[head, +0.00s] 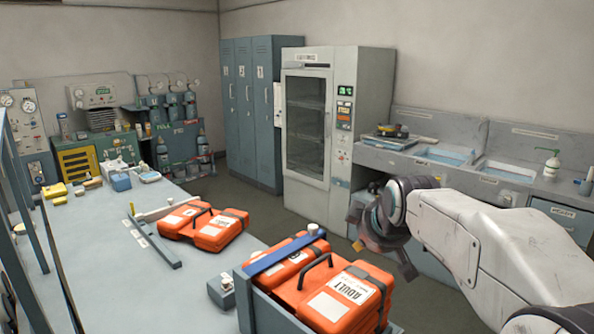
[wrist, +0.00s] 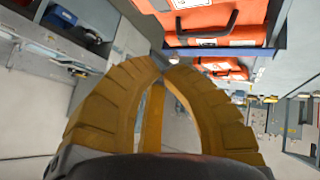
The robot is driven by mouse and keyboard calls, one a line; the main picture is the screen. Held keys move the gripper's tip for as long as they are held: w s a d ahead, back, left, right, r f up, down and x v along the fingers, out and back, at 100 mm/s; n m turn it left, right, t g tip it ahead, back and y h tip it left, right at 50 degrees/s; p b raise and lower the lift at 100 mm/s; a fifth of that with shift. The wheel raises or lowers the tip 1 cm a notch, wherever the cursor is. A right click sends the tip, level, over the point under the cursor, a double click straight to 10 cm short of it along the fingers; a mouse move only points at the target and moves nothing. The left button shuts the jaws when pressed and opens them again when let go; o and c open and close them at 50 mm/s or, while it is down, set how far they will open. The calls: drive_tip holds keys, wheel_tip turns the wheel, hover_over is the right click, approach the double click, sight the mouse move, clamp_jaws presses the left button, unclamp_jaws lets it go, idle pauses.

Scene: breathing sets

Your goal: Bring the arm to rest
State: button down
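My arm reaches in from the right of the head view, and my gripper (head: 385,245) hangs at its end, right of the orange cases and in front of the sink counter. In the wrist view the two yellow-brown fingers of my gripper (wrist: 166,66) curve together and their tips meet. Nothing shows between the tips. The fingers appear clear of the orange cases, which lie beyond them in the wrist view.
An orange case marked ADULT (head: 342,300) sits in a grey-blue holder at the near table end. Another orange case (head: 205,226) lies farther along the table (head: 100,255). A glass-door cabinet (head: 308,130) and sinks (head: 508,172) stand behind. Floor shows between.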

drive_tip(key=s+d+f+m+g, duration=0.1)
drive_tip(key=s+f, duration=0.3)
drive_tip(key=s, duration=0.6)
drive_tip(key=s+d+f+m+g, duration=0.1)
drive_tip(key=s+f+m, duration=0.3)
drive_tip(key=s, duration=0.7)
drive_tip(key=s+d+f+m+g, duration=0.1)
drive_tip(key=s+f, duration=0.3)
drive_tip(key=s, duration=0.6)
drive_tip(key=shift+s+f+m+g+h, duration=0.3)
drive_tip(key=shift+m+g, duration=0.4)
drive_tip(key=shift+g, duration=0.2)
drive_tip(key=shift+r, duration=0.1)
